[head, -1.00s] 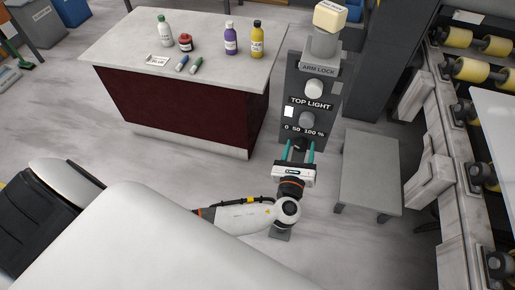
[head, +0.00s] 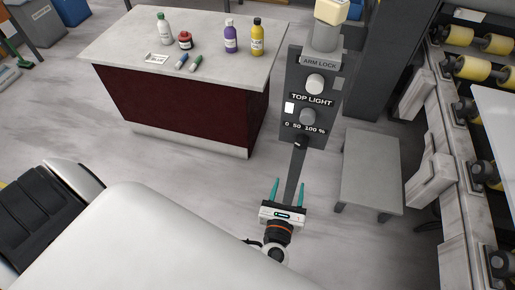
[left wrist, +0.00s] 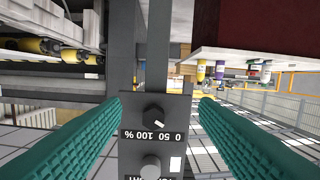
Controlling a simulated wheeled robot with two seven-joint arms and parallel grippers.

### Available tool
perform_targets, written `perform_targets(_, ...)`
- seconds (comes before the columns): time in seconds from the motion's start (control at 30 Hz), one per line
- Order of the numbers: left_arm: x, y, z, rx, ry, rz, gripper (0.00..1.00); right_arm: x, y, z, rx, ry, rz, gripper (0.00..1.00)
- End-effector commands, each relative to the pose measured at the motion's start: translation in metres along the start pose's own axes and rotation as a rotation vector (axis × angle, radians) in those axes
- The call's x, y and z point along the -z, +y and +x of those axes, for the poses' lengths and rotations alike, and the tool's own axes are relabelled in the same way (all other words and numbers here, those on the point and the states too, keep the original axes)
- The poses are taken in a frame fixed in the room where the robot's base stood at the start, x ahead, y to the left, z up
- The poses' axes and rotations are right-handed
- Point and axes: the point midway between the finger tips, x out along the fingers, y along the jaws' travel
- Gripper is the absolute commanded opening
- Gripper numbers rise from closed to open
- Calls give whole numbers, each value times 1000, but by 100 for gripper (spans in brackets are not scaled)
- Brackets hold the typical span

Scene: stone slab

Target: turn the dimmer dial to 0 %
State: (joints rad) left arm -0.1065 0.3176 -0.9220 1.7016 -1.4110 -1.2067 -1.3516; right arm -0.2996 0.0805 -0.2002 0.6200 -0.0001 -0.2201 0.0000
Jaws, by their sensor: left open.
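The dimmer dial is a dark knob (head: 300,141) low on the grey TOP LIGHT panel (head: 292,80), under the printed "0 50 100 %" scale. In the left wrist view the dial (left wrist: 154,114) appears upside down, with a small white mark at its lower right, towards the 50 and 0 end of the scale. My left gripper (head: 288,192) is open and empty, below and apart from the dial. Its teal fingers flank the panel in the left wrist view, touching nothing that I can see. My right gripper is out of view.
A grey knob (head: 307,116) and a white square (head: 289,108) sit above the scale; a pale knob (head: 314,84) is higher. A counter (head: 205,70) with bottles stands left of the panel, a low grey table (head: 371,165) right. Open floor lies between.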

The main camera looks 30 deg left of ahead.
Motion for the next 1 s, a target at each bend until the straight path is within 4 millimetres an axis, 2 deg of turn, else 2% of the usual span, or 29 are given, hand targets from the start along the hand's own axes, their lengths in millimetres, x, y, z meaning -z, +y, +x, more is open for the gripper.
perform_targets(0.1, -25, -6, 6, 12, -58, -36, 55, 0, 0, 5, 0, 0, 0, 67)
perform_targets(0.5, -101, -31, 16, 73, -248, -180, 55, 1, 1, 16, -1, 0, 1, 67)
perform_targets(1.0, -194, -68, 11, 211, -469, -409, 55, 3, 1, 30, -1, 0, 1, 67)
